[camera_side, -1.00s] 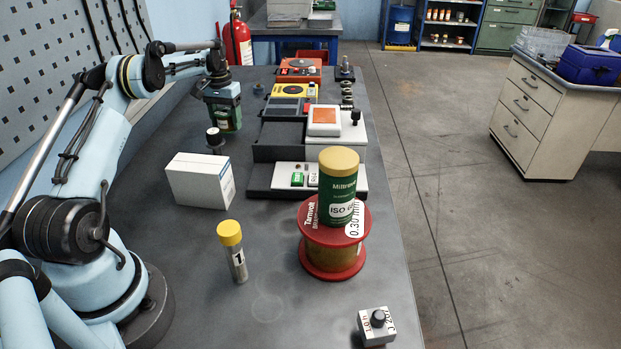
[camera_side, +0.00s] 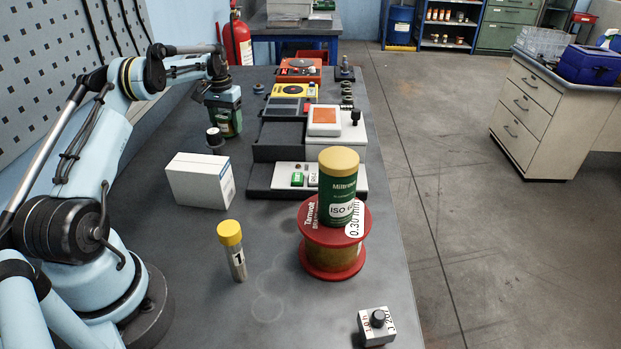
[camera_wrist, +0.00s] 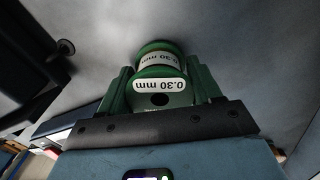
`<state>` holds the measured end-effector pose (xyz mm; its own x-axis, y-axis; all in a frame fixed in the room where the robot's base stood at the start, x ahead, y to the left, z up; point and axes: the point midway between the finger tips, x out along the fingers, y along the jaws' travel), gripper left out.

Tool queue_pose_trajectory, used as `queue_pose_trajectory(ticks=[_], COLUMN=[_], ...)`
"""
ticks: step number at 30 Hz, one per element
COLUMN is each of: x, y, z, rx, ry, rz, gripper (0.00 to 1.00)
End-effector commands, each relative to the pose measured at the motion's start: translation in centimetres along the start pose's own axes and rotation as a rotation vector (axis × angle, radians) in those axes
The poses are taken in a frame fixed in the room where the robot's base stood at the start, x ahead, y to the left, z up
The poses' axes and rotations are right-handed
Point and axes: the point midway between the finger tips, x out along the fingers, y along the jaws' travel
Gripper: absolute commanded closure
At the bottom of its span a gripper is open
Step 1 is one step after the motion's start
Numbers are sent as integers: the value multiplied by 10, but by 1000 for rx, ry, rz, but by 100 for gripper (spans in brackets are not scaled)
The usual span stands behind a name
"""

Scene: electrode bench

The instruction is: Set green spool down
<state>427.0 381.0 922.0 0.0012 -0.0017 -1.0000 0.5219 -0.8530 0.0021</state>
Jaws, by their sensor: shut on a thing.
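The green spool (camera_wrist: 160,84) sits between the two green fingers of my gripper (camera_wrist: 161,78) in the wrist view. It carries white "0.30 mm" labels. In the side view, my gripper (camera_side: 223,108) points down at the back left of the bench, shut on the green spool (camera_side: 229,124). The fingers partly hide the spool there. It looks upright and low, close to the bench top (camera_side: 200,262). I cannot tell whether its underside touches the bench.
A white box (camera_side: 199,181) lies nearer. Instruments (camera_side: 324,122) line the right. A yellow-capped tube (camera_side: 232,250) and a red spool (camera_side: 333,240) bearing a green can (camera_side: 338,190) stand in front.

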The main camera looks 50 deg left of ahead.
Motion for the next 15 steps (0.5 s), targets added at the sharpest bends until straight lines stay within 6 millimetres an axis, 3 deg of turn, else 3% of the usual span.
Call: queue_pose_trajectory(ticks=[9, 10, 15], x=[5, 5, 5], y=[0, 0, 0], z=[0, 0, 0], rx=[0, 0, 0], ry=[0, 0, 0], rz=[0, 0, 0], gripper=[92, 32, 7])
